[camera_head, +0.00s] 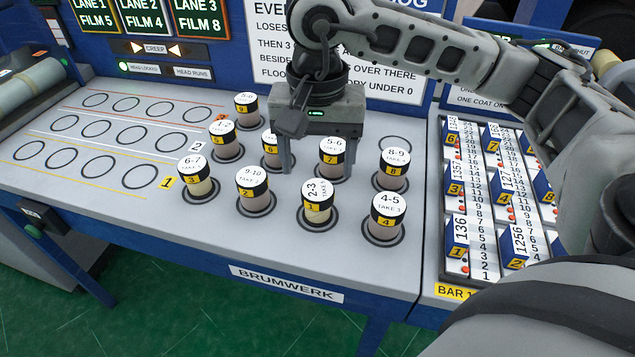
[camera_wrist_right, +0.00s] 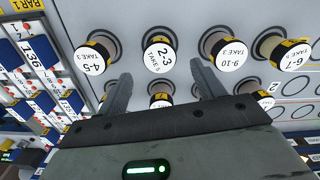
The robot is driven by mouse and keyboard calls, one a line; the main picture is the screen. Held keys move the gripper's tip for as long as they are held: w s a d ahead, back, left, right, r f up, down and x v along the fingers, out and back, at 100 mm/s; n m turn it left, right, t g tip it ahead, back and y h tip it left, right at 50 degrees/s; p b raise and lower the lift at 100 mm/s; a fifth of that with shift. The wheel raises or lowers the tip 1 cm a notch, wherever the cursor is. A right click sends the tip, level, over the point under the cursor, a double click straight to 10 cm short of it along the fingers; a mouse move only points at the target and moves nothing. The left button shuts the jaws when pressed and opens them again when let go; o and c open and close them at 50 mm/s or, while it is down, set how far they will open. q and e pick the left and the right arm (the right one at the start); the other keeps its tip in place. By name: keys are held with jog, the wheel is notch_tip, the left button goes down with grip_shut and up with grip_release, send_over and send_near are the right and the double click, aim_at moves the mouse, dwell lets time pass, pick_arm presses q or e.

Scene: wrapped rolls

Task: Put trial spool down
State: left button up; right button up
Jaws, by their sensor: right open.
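Several wrapped spools with white tops and black and yellow bands stand upright on the grey table (camera_head: 120,180). The front row shows spools marked 6-7 (camera_head: 197,184), 9-10 (camera_head: 254,196), 2-3 (camera_head: 318,207) and 4-5 (camera_head: 386,218). The spool marked 5-6 (camera_head: 331,160) and the one marked 8-9 (camera_head: 394,172) stand behind. I cannot tell which is the trial spool. My right gripper (camera_head: 319,168) is open and grips nothing, its fingers pointing down by the 5-6 spool. In the right wrist view the 2-3 spool (camera_wrist_right: 159,55) shows ahead between the fingers. My left gripper is not in view.
Empty rings in numbered lanes (camera_head: 97,167) fill the left of the table. Another empty ring (camera_head: 396,146) lies behind the 8-9 spool. A rack of blue numbered blocks (camera_head: 500,200) stands at the right. A sign board (camera_head: 390,70) rises behind the gripper.

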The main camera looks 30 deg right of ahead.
aim_at(318, 191)
notch_tip(318, 191, up, 5)
jog(key=shift+f, duration=0.1)
jog(key=shift+s, duration=0.1)
dwell(0.6)
